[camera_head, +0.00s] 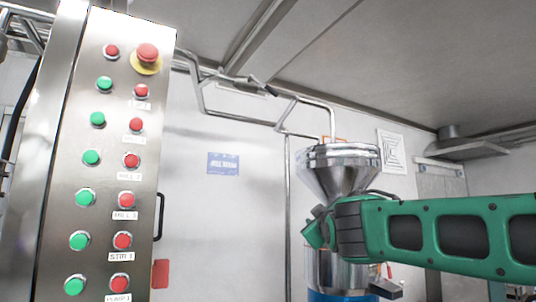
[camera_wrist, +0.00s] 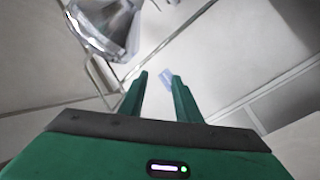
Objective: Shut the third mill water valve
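My gripper (camera_wrist: 158,77) is open in the wrist view, its two green fingers apart with nothing between them. In the head view, my gripper (camera_head: 314,234) is in front of the steel mill with the cone hopper (camera_head: 342,172), and my green arm hides part of it. The hopper also shows at the upper left of the wrist view (camera_wrist: 108,22), apart from the fingers. A small red lever-like part (camera_head: 389,270) shows below my arm, right of the mill's body. I cannot tell whether it is the third mill water valve. No valve is clear in the wrist view.
A steel control panel (camera_head: 105,180) with green and red buttons and a red emergency knob (camera_head: 148,52) stands at the left. Pipes (camera_head: 240,118) run along the wall to above the hopper. A blue sign (camera_head: 223,163) hangs on the pale wall.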

